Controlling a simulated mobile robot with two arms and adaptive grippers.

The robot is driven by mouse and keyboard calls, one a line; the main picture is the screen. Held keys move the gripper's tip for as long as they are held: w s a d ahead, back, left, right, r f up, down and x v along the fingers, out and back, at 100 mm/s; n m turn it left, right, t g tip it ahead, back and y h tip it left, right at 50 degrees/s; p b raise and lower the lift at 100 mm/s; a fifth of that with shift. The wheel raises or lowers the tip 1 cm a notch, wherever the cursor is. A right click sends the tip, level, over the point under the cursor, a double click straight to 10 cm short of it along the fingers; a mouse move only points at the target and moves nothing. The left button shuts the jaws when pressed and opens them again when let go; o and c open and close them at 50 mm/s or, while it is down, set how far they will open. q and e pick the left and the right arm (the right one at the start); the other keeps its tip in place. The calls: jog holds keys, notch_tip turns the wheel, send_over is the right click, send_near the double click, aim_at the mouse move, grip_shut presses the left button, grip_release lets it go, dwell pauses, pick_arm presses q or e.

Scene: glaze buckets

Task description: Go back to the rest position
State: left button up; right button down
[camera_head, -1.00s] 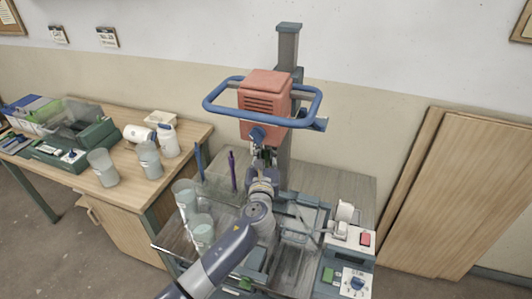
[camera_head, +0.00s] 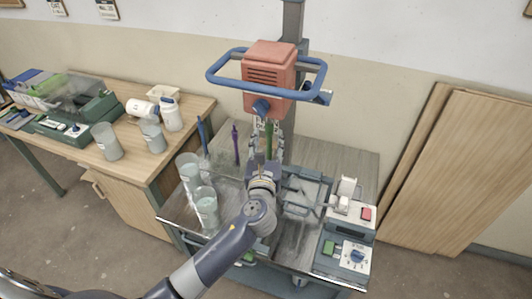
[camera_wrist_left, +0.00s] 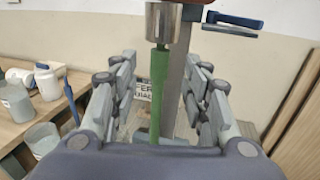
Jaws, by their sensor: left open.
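My left gripper (camera_head: 267,128) is open, just below the red mixer head (camera_head: 270,66). A green rod (camera_head: 269,138) stands upright between its spread fingers. In the left wrist view, the green rod (camera_wrist_left: 159,90) hangs from a metal chuck (camera_wrist_left: 163,22), and the open fingers (camera_wrist_left: 158,72) lie on either side with gaps. They do not appear to touch it. My right gripper is not in view.
Beakers (camera_head: 206,210) and blue and purple tools (camera_head: 236,145) stand left of my arm on the cart. A control box (camera_head: 345,250) with a dial is at the right. A wooden table (camera_head: 188,137) with bottles stands left. Boards (camera_head: 460,180) lean on the right wall.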

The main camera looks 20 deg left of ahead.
pick_arm(q)
jog(key=s+a+f+n+g, duration=0.3)
jog(key=s+f+n+g, duration=0.15)
jog(key=s+n, duration=0.35)
jog(key=s+a+f+n+g, duration=0.3)
jog(key=s+f+n, duration=0.3)
jog(key=s+n, duration=0.3)
jog(key=s+d+f+n+g+h, duration=0.2)
jog(key=s+f+n+g, duration=0.1)
jog(key=s+n, duration=0.5)
jog(key=s+d+f+n+g+h, duration=0.2)
jog(key=s+n+g, duration=0.3)
jog(key=s, duration=0.6)
notch_tip(320, 180, down, 31)
jog(key=n+b, duration=0.1)
jog(key=b, duration=0.5)
jog(key=s+a+f+b, duration=0.1)
jog(key=s+f+b, duration=0.1)
jog(key=s+f, duration=0.7)
jog(key=s+a+f+g+b, duration=0.1)
jog(key=s+a+f+b, duration=0.1)
jog(key=s+f, duration=0.6)
notch_tip(320, 180, down, 6)
jog(key=shift+s+f+b, duration=0.15)
jog(key=shift+s+b, duration=0.25)
jog(key=shift+b, duration=0.4)
